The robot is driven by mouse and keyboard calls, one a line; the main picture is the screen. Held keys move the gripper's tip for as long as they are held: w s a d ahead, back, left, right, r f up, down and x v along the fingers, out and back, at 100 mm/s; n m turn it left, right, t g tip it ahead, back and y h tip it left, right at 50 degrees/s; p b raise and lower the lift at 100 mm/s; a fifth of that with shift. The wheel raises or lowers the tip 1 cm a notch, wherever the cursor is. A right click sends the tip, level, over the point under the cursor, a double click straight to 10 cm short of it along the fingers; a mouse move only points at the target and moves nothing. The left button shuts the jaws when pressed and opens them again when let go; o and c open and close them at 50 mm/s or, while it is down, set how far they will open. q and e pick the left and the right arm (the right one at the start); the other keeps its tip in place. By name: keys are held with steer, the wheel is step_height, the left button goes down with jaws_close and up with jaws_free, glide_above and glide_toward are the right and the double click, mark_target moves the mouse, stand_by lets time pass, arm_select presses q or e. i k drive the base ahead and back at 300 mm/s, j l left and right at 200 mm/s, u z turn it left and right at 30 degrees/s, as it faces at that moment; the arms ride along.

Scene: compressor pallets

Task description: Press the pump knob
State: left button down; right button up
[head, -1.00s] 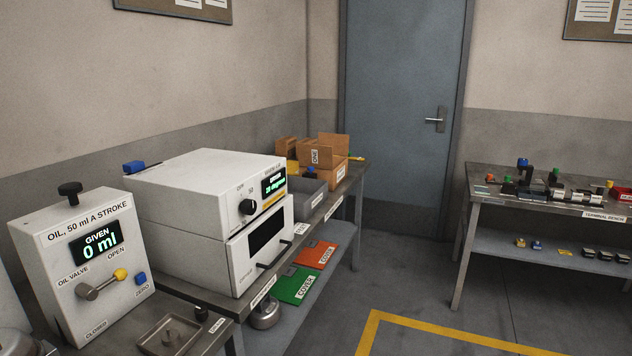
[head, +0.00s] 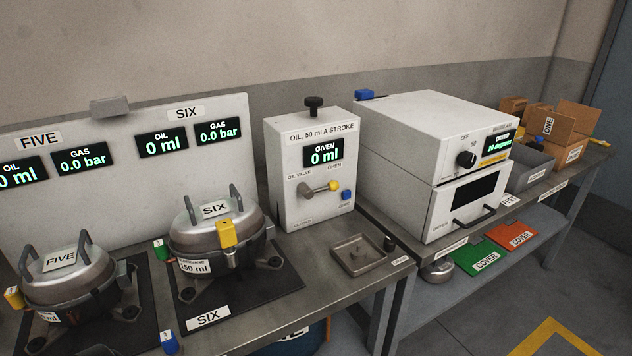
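The oil pump is a white box (head: 311,172) labelled "OIL, 50 ml A STROKE", standing on the bench in the middle of the head view. Its black pump knob (head: 314,104) stands raised on top. Its display (head: 323,152) reads "GIVEN 0 ml". Neither gripper is in the head view.
Compressors FIVE (head: 68,280) and SIX (head: 216,236) sit on dark mats left of the pump, before a panel reading 0 ml and 0.0 bar. A metal tray (head: 358,255) lies in front of the pump. A white oven (head: 436,150) stands to its right. Space above the knob is clear.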

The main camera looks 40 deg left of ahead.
mark_target(313, 103)
steer(key=u, duration=0.45)
steer(key=k+l+u, duration=0.1)
steer(key=u, duration=0.35)
steer(key=k+u, duration=0.1)
steer(key=u, duration=0.75)
